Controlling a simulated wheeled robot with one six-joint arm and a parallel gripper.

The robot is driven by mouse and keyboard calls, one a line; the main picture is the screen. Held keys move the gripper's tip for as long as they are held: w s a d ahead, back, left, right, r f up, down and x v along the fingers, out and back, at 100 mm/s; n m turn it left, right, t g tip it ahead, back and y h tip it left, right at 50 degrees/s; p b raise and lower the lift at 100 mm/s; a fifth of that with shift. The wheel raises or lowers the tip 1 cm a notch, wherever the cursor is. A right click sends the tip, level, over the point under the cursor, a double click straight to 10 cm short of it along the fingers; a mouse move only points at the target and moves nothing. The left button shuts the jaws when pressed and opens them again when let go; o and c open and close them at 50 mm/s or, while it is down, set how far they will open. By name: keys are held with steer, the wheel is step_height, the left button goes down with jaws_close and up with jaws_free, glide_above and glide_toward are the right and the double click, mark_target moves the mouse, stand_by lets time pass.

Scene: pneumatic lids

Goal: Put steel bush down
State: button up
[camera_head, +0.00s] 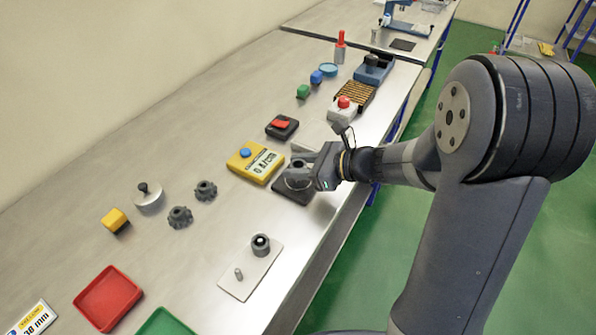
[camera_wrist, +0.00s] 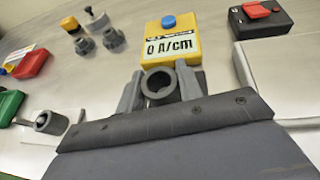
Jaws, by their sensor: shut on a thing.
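The steel bush (camera_wrist: 160,84) is a short, dark grey ring with an open bore. My gripper (camera_wrist: 159,80) is shut on it, with one finger on each side and the bore facing the wrist camera. In the head view my gripper (camera_head: 302,169) is over a dark flat pad (camera_head: 291,194), just right of a yellow meter box (camera_head: 255,162) reading "0 A/cm". The bush is hard to make out there between the fingers. I cannot tell whether it touches the pad.
A pale plate (camera_head: 239,286) with a grey cylinder (camera_head: 261,245) and a small pin stands nearer the front. A black box with a red top (camera_head: 282,127) and a red-button box (camera_head: 342,108) lie beyond. Dark knobbed parts (camera_head: 180,217) and a red tray (camera_head: 107,298) are left.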

steer(key=shift+f, duration=0.8)
steer(key=shift+f, duration=0.25)
steer(key=o, duration=1.1)
steer(key=shift+r, duration=0.15)
steer(key=shift+r, duration=0.2)
steer(key=v, duration=1.2)
